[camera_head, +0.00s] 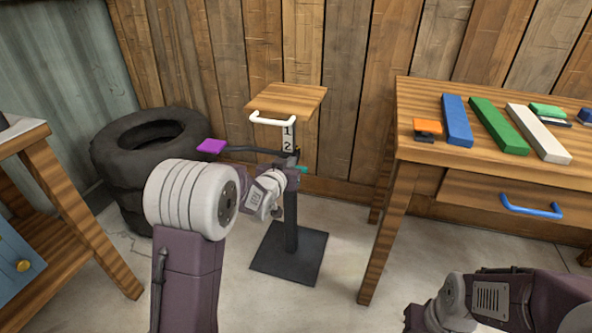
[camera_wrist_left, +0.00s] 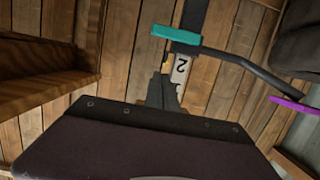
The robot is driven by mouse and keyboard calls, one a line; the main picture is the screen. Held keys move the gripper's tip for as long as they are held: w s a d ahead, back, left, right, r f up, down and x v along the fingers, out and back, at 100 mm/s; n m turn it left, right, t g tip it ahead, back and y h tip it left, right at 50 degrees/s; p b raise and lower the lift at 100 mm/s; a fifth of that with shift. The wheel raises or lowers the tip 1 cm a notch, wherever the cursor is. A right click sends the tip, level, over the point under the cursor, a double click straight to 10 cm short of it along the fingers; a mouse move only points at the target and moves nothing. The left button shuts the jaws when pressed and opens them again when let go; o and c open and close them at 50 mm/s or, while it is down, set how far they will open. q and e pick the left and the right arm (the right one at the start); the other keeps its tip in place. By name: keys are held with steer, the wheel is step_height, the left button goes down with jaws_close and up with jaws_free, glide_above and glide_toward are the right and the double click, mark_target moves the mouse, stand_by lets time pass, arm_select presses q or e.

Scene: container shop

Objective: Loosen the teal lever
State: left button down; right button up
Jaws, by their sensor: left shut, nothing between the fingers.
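The teal lever (camera_head: 301,169) shows only as a small end at the post of a stand in the head view, mostly hidden behind my left gripper. In the left wrist view the whole teal bar (camera_wrist_left: 176,33) lies across the dark post, beyond my fingertips. My left gripper (camera_head: 289,163) is at the post, close to the lever. In the left wrist view its fingers (camera_wrist_left: 161,84) are together and empty; I see no clear contact with the lever. My right arm is at the lower right, and its dark end (camera_head: 414,317) does not show its fingers clearly.
The stand has a wooden top (camera_head: 290,100), a white handle (camera_head: 272,119), a numbered strip (camera_head: 288,137) and a purple-tipped arm (camera_head: 211,146). Tyres (camera_head: 120,160) stand behind left. A workbench (camera_head: 400,149) with coloured blocks is right. Floor between is clear.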

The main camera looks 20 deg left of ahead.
arm_select(q)
steer(key=w+f+b, duration=0.4)
steer(key=w+f, duration=0.1)
steer(key=w, duration=0.1)
steer(key=shift+d+f+b, duration=0.15)
steer(key=shift+f+b, duration=0.15)
steer(key=shift+f, duration=0.05)
